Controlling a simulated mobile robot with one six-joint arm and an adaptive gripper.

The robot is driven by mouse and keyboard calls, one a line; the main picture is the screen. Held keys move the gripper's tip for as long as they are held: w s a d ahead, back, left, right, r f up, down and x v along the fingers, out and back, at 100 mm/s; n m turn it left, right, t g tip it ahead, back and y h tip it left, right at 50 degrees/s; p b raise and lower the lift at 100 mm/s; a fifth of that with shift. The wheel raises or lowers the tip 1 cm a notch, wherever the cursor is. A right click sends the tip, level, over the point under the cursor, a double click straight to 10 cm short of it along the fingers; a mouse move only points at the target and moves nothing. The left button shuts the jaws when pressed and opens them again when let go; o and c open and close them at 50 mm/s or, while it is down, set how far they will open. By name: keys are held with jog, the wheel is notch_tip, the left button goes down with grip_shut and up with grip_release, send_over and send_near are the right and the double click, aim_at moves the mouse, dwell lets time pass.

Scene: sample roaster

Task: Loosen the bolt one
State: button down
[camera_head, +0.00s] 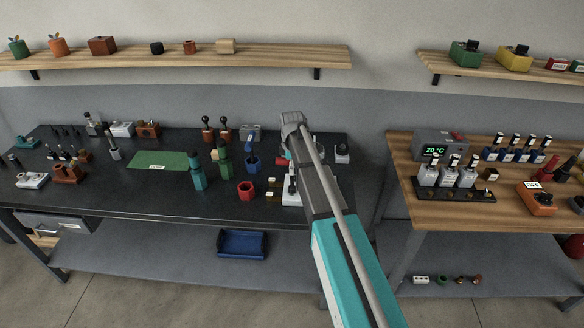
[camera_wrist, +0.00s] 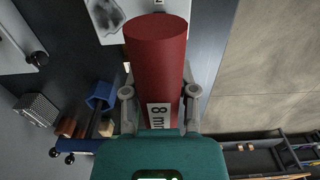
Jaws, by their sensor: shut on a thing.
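In the wrist view my gripper (camera_wrist: 160,92) is shut on a red cylinder tool (camera_wrist: 157,60) with a white label reading "8 m…", the rest of it cut off by the jaw area. The tool's far end faces a white plate (camera_wrist: 112,18) with a grey patch, at the top of the view. I cannot tell whether the tool touches anything. No bolt can be made out; the tool covers what lies behind it. In the head view my arm hides the gripper, and a white fixture (camera_head: 291,198) shows beside the arm on the dark bench.
On the dark bench (camera_head: 110,190) stand a green mat (camera_head: 160,160), a red hexagonal cup (camera_head: 246,190), a blue cup (camera_head: 253,162) and teal and green bottle-like items. A wooden table (camera_head: 440,212) with a temperature display (camera_head: 435,151) is to the right, across a gap.

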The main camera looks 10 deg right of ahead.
jog(key=shift+n, duration=1.6)
jog(key=shift+n, duration=1)
jog(key=shift+m, duration=0.7)
jog(key=shift+r, duration=0.1)
